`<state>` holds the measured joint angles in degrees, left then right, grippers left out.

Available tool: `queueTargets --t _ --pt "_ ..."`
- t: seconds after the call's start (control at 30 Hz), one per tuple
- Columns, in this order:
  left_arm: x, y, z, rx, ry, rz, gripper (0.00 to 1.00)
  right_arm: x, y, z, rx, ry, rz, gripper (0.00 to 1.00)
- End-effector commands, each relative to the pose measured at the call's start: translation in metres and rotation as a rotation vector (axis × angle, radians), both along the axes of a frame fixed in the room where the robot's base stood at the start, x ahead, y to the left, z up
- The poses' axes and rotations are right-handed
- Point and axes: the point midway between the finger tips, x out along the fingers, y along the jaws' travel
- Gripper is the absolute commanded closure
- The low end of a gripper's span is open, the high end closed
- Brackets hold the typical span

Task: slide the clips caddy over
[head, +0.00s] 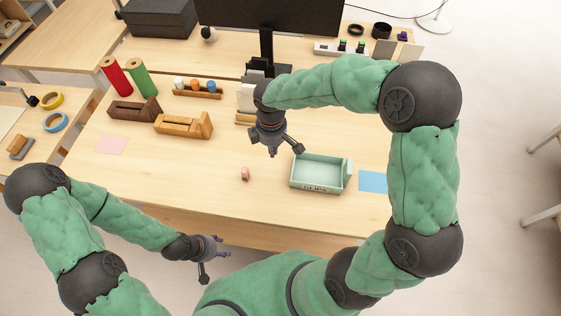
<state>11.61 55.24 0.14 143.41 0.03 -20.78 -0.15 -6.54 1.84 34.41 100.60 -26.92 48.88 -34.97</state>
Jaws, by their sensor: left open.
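The clips caddy (294,184) is a pale green open tray with "CLIPS" lettered on its front. It sits near the front of the wooden desk, right of the middle. A raised end wall is at its right, and it looks empty. My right gripper (286,152) is above the desk by the caddy's back left corner, pointing down with its fingers spread. I cannot tell whether it touches the caddy. My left gripper (212,267) is open and empty, in front of the desk's front edge.
A blue sheet (373,181) lies right of the caddy and a pink sheet (111,145) at the desk's left. A small pink block (245,174) lies left of the caddy. Wooden holders (183,126), rolls (115,77) and a monitor (266,45) stand farther back.

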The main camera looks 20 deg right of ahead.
Motion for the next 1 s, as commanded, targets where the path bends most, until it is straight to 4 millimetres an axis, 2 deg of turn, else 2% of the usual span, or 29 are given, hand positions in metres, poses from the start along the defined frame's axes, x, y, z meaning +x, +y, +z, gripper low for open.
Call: queueTargets --t 0.23,0.67,0.8,1.0 --pt "0.000 0.000 -0.008 0.000 0.001 0.000 0.48 -0.001 0.000 -0.022 0.000 0.002 0.000 1.00" --pt "0.000 0.000 -0.036 0.000 0.000 0.000 0.48 -0.001 0.000 -0.102 0.000 0.001 -0.002 1.00" --pt "0.000 0.000 -0.040 0.000 0.000 0.000 0.48 -0.009 -0.018 -0.101 0.001 -0.003 -0.005 1.00" --pt "0.000 0.000 -0.043 0.000 0.000 0.000 0.48 -0.018 -0.032 -0.100 0.000 -0.001 -0.003 1.00"
